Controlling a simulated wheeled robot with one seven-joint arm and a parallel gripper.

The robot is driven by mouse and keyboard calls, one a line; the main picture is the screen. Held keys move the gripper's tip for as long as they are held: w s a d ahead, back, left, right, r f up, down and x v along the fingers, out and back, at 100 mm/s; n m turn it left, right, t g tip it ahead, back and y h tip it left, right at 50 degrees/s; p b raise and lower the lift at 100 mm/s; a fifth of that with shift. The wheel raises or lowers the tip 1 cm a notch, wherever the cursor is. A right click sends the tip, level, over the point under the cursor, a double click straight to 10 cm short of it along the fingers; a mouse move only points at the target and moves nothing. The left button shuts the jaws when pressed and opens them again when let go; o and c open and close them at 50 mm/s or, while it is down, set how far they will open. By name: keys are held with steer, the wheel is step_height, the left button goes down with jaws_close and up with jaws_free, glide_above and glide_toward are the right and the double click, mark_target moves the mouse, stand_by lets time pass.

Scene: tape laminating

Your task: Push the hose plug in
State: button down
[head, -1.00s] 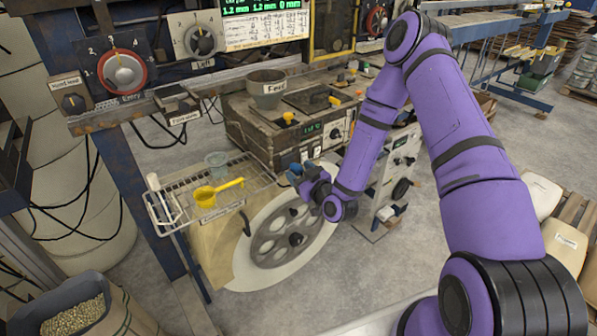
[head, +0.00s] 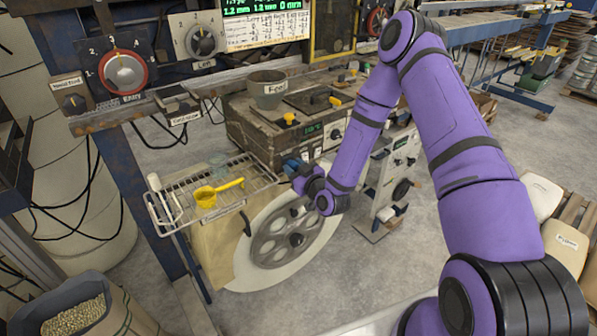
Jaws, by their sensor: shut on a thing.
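My gripper (head: 291,166) is at the front lower face of the worn box unit (head: 262,148), just above the large grey spoked wheel. It is small in the head view and seen from behind and the side. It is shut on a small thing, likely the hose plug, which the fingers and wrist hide. I cannot make out the hose or the socket, nor tell how deep the plug sits. The fingertips look close to the unit's face, but I cannot tell whether they touch it.
A wire rack (head: 240,178) with a yellow ladle (head: 207,194) is left of my gripper. The spoked wheel (head: 290,236) is below. A Feed cup (head: 267,90) stands on the unit. A second control unit (head: 400,155) is to the right.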

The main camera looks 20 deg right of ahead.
steer(key=c, duration=0.7)
jaws_free()
steer(key=shift+w, duration=0.15)
steer(key=shift+c, duration=0.2)
steer(key=v, duration=1.1)
steer(key=shift+w, duration=0.1)
